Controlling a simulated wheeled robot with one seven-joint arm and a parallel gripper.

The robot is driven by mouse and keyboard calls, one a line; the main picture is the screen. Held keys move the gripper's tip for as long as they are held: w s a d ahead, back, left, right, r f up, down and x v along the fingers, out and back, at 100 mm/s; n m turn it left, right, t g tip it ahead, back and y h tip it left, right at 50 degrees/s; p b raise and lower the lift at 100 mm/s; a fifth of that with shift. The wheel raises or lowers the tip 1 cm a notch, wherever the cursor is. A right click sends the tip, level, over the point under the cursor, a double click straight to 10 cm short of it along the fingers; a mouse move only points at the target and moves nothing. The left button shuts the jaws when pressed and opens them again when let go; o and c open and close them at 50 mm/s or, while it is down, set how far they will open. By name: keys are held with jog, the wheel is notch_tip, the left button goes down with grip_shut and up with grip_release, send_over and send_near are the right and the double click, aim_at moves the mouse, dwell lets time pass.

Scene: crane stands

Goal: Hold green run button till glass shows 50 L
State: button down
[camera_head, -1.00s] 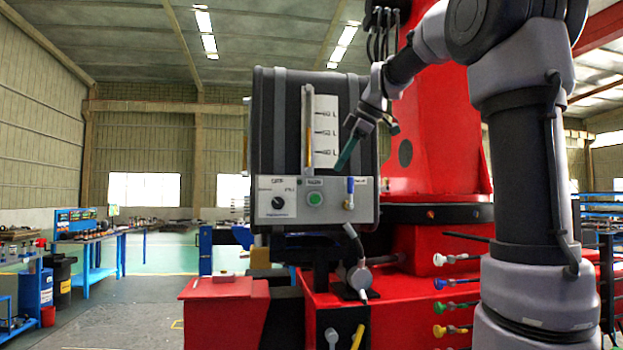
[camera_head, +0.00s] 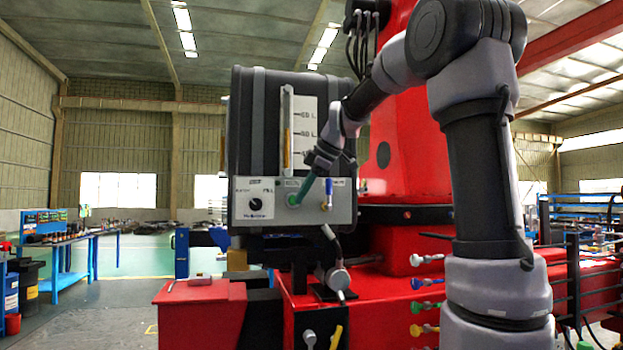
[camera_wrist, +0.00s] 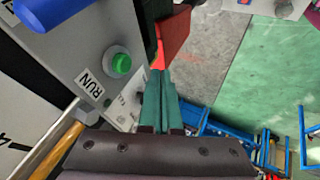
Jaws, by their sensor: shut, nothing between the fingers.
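The green run button (camera_head: 293,200) is on the grey control panel (camera_head: 270,213) of a black tank unit. It also shows in the wrist view (camera_wrist: 121,64), uncovered, beside the RUN label. My gripper (camera_head: 294,203) is shut, its green fingers together. In the head view its tips overlap the button. In the wrist view the tips (camera_wrist: 160,73) lie to the right of the button, seemingly apart from it. The sight glass (camera_head: 287,110) stands beside a scale (camera_head: 308,123) with 60 L and 50 L marks. Amber fills its lower part; the exact level is too small to read.
A black knob (camera_head: 255,204) is at the panel's left, and a blue-handled valve (camera_head: 328,192) is right of the button. The red crane body (camera_head: 400,165) stands behind my arm. Coloured levers (camera_head: 427,282) line the red base. Open floor lies at left.

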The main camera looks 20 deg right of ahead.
aim_at(293, 203)
jog(key=shift+w+r, duration=0.1)
jog(key=shift+w, duration=1.85)
jog(key=shift+w, duration=0.5)
jog(key=shift+w+d+r, duration=0.1)
jog(key=shift+w+r, duration=0.05)
jog(key=shift+w, duration=0.25)
